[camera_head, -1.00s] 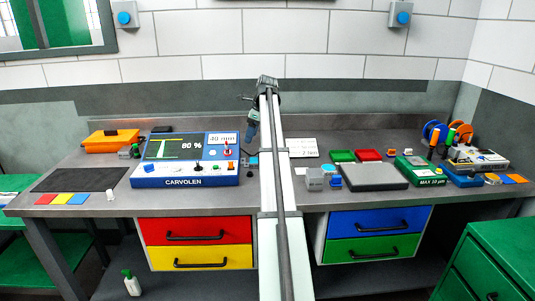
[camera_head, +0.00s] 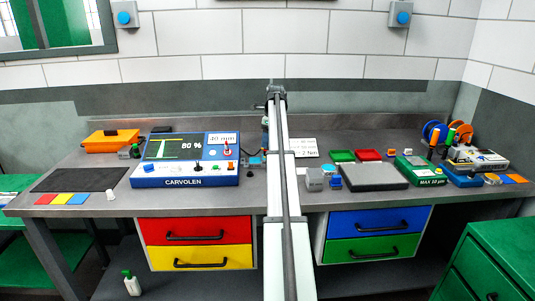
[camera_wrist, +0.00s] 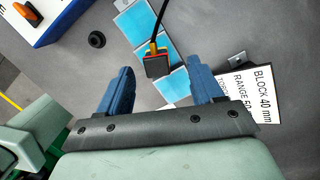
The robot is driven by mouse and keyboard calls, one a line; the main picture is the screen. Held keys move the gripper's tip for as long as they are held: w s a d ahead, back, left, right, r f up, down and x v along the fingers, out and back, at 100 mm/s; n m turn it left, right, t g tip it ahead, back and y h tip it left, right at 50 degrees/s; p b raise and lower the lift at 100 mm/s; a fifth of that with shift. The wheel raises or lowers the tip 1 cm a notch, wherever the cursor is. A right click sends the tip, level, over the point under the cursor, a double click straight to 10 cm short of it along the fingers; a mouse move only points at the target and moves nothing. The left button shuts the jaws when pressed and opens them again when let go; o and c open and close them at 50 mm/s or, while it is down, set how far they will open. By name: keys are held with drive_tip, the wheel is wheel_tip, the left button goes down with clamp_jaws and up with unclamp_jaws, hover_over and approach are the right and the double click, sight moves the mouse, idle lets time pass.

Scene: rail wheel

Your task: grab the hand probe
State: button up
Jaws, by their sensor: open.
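The hand probe (camera_wrist: 157,64) is a small black block with an orange edge and a black cable running up from it. In the wrist view it sits over light-blue pads (camera_wrist: 172,84) on the grey bench. My gripper (camera_wrist: 161,76) is open, with its two blue fingers apart. The probe appears between and slightly beyond the fingertips, and neither finger visibly touches it. In the head view my arm hides the gripper almost wholly, and I cannot make out the probe there.
A blue-and-white test device (camera_head: 186,168) marked CARVOLEN stands left of my arm. A white text card (camera_wrist: 252,92) and a small grey bracket (camera_wrist: 235,60) lie right of the fingers. A grey slab (camera_head: 374,177) and red and green trays (camera_head: 368,155) are further right.

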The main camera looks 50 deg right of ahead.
sight(266, 150)
drive_tip(key=shift+w+a+f, duration=0.1)
drive_tip(key=shift+a+f, duration=0.05)
drive_tip(key=shift+f, duration=0.8)
drive_tip(key=shift+w+a+f, duration=0.15)
drive_tip(key=shift+f, duration=0.75)
drive_tip(key=shift+w+a+f, duration=0.1)
drive_tip(key=shift+a+f, duration=0.05)
drive_tip(key=shift+f, duration=0.8)
drive_tip(key=c, duration=1.2)
